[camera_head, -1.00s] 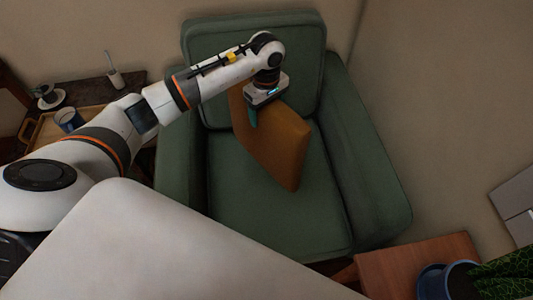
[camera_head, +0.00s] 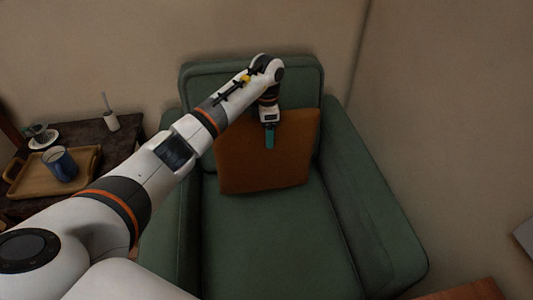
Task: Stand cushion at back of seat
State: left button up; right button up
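The orange-brown cushion (camera_head: 255,170) stands nearly upright on the seat of the green armchair (camera_head: 270,240), at the back, with its broad face to the front. It is close to the backrest (camera_head: 215,85); whether it touches is hard to tell. My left gripper (camera_head: 270,135) is at the cushion's top edge, coming down from above. One teal finger lies against the front face, and the other finger is hidden, so the grip appears shut on the cushion. My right gripper is out of view.
A dark side table (camera_head: 95,140) at the left holds a wooden tray (camera_head: 85,182), a blue mug (camera_head: 60,163) and a small white holder (camera_head: 111,122). The armrest (camera_head: 375,225) bounds the seat at the right. The seat front is clear.

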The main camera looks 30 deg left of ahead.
aim_at(264, 155)
pick_arm(q)
notch_tip(264, 155, down, 5)
jog(key=shift+r, duration=0.1)
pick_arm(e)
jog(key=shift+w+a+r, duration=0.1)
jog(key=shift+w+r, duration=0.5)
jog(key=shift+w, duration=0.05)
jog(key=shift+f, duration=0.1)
pick_arm(q)
jog(key=o, duration=1.6)
jog(key=shift+c, duration=0.2)
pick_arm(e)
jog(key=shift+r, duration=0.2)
